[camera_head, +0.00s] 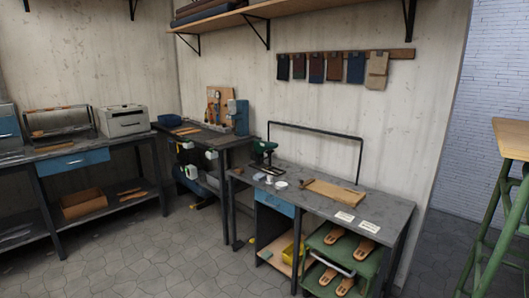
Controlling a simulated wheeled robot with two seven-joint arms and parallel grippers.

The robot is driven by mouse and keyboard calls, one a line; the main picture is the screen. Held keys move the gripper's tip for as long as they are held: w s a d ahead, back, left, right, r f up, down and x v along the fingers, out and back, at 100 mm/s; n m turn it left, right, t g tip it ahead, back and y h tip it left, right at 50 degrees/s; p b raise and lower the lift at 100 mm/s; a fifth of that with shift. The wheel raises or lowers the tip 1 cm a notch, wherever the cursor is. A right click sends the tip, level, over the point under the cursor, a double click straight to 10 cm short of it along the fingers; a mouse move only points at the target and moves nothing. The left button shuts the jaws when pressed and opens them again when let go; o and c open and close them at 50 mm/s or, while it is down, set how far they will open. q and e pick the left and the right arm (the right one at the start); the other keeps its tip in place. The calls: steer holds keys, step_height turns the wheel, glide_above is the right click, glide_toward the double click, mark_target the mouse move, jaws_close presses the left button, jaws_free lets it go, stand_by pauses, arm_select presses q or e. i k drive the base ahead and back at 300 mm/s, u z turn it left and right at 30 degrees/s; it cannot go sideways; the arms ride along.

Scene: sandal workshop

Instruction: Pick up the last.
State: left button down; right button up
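Several tan wooden foot-shaped pieces, which look like lasts, lie on two green shelves under the right end of the grey workbench (300,199). Two of them, a left one (333,236) and a right one (369,226), are on the upper green shelf (350,243). Two more, a left one (327,276) and a right one (345,286), are on the lower shelf. I cannot tell which one the task means. Neither of my grippers is in view.
A wooden board (334,194), white cards (370,227) and a green tool (264,150) are on the bench. A green-legged table (490,215) is at right. The floor (190,255) in front is clear.

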mark_target(260, 147)
steer(key=u, duration=0.45)
steer(key=i, duration=0.55)
steer(key=u, duration=0.95)
steer(key=i, duration=2.25)
steer(key=u, duration=0.35)
steer(key=i, duration=2)
steer(key=z, duration=0.8)
steer(key=i, duration=1)
steer(key=z, duration=1.85)
steer(key=i, duration=0.8)
steer(key=z, duration=0.5)
